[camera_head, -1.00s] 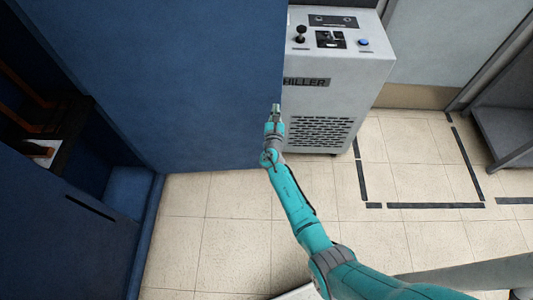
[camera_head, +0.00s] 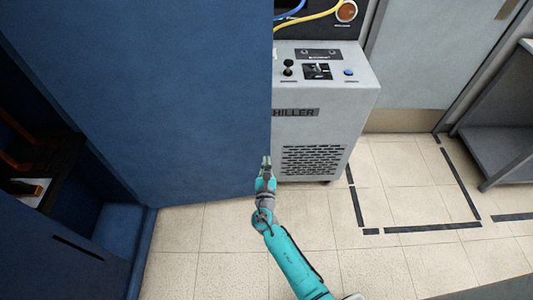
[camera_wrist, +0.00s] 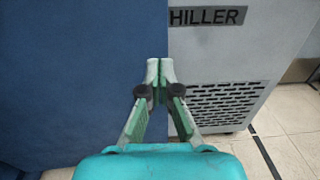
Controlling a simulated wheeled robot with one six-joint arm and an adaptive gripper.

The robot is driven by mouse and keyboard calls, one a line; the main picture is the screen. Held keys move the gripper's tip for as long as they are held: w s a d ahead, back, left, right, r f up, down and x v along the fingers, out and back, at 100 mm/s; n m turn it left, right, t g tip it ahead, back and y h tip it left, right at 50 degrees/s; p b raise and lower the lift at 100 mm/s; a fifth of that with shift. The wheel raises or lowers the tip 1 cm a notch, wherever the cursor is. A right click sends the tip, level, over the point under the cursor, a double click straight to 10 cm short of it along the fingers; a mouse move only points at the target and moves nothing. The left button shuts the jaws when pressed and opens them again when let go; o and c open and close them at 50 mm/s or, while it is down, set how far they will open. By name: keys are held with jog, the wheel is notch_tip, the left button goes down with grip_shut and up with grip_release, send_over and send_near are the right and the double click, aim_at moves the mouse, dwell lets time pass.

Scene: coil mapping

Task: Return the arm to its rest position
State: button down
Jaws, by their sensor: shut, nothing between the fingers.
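My gripper (camera_head: 266,162) is at the end of my teal arm, in the lower middle of the head view. It points away from me toward the edge of the blue panel and the chiller. In the wrist view my gripper (camera_wrist: 160,68) has its fingertips together with nothing between them. The fingertips overlap the line where the blue panel (camera_wrist: 80,70) meets the grey chiller (camera_wrist: 290,40). I cannot tell how far they are from either surface.
The chiller (camera_head: 345,110) has a joystick, a switch and a blue button on top. The blue panel (camera_head: 180,90) stands to its left, beside an open dark cabinet bay. Tiled floor (camera_head: 410,265) with black tape marks is clear at the lower right. A grey shelf (camera_head: 500,120) stands far right.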

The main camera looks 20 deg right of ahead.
jog(key=shift+v, duration=1)
jog(key=shift+s, duration=0.1)
jog(key=s+a+f+m+g+y, duration=0.1)
jog(key=s+f+m+g+y, duration=0.15)
jog(key=s+m, duration=0.8)
jog(key=s+a+f+m+g+y, duration=0.1)
jog(key=s+f+m+y, duration=0.2)
jog(key=s, duration=1.5)
jog(key=s+a+r+m+t+y, duration=0.1)
jog(key=s+r+m+t+y, duration=0.1)
jog(key=s+r+m, duration=1.5)
notch_tip(320, 180, up, 6)
jog(key=shift+s+a+f, duration=0.15)
jog(key=shift+s+a, duration=0.2)
jog(key=shift+s, duration=0.6)
